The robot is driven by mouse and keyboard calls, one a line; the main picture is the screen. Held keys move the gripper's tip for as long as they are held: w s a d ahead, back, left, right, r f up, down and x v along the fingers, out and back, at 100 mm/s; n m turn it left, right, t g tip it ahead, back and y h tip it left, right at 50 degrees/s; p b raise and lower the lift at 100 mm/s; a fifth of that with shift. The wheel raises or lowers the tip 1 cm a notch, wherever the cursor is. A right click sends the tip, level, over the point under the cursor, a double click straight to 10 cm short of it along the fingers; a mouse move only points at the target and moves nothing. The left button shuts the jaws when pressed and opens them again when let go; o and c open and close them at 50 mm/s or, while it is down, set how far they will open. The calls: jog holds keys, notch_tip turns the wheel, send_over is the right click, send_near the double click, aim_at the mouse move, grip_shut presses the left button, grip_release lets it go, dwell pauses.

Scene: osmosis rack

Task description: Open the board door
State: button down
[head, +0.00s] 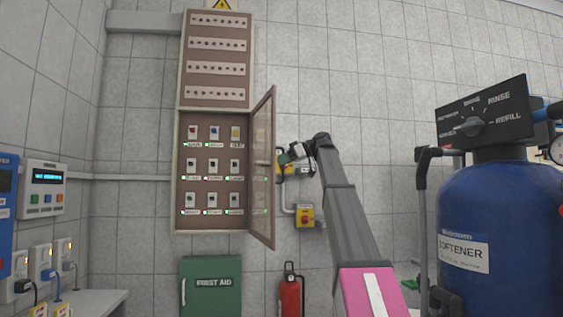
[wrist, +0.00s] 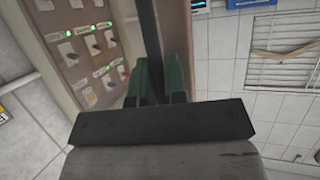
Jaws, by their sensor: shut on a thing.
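The board door (head: 263,205) stands swung out on the right side of the brown wall board (head: 180,170), well open. The board's inside shows rows of labelled switches. My gripper (head: 284,158) is at the door's free edge, about mid-height. In the wrist view, the door (wrist: 150,30) is seen nearly edge-on as a dark upright strip. It runs down between the green fingers of my gripper (wrist: 161,82), which are shut on it. Whether they hold the handle or the edge itself is hidden.
A blue softener tank (head: 510,225) stands at the right. A yellow and red switch box (head: 304,216) is on the wall right of the door. Below are a green first aid box (head: 211,290) and a red extinguisher (head: 290,298). A control panel (head: 43,190) is at left.

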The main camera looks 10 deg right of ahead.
jog(key=shift+f, duration=0.1)
jog(key=c, duration=1.2)
grip_release()
jog(key=shift+d, duration=0.1)
jog(key=v, duration=1)
jog(key=shift+s+d+r, duration=0.15)
jog(key=shift+d+r, duration=0.05)
jog(key=shift+r, duration=0.05)
